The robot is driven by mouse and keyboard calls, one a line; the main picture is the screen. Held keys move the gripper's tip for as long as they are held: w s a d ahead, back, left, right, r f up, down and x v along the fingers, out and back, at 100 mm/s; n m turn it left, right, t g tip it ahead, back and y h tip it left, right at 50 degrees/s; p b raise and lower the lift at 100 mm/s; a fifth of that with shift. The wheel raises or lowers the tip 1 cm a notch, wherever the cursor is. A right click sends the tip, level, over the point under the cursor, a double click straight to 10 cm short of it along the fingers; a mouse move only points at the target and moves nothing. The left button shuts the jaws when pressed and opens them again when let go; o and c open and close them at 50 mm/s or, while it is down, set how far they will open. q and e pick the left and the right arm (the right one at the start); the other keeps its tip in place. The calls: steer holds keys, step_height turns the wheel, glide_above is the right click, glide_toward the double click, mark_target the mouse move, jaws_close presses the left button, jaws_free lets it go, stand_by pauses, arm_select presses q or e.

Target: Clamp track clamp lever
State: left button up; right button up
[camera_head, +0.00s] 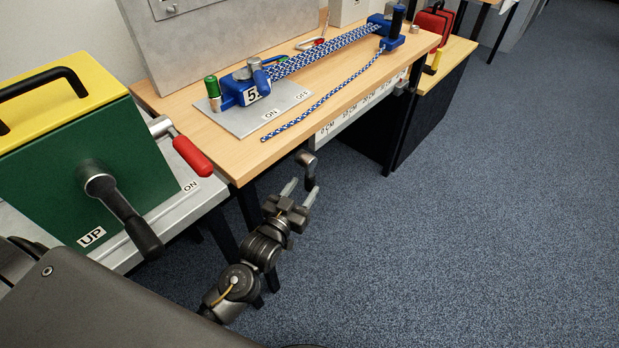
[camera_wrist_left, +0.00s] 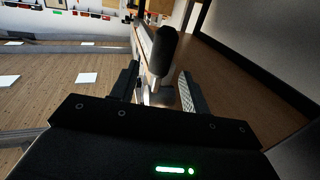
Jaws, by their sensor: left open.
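The track clamp lever (camera_head: 308,165) is a dark, short handle below the table's front edge, at the near end of the white track (camera_head: 345,115) with CM marks. My left gripper (camera_head: 300,191) is open and empty just below the lever, its fingers pointing up towards it. In the left wrist view, the lever's dark rounded handle (camera_wrist_left: 162,52) stands between and beyond the two open fingers (camera_wrist_left: 158,88). I cannot tell whether the fingers touch it. My right gripper is not in view.
The wooden table (camera_head: 235,150) holds a blue pulley block (camera_head: 240,92) with blue-and-white rope (camera_head: 330,52). A green and yellow box (camera_head: 60,150) with a black crank (camera_head: 120,210) and a red-handled lever (camera_head: 192,156) stands at left. Blue carpet (camera_head: 450,220) is clear at right.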

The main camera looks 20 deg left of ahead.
mark_target(307, 183)
arm_select(q)
steer(key=w, duration=0.4)
steer(key=shift+w+d, duration=0.3)
steer(key=shift+w, duration=0.1)
jaws_close()
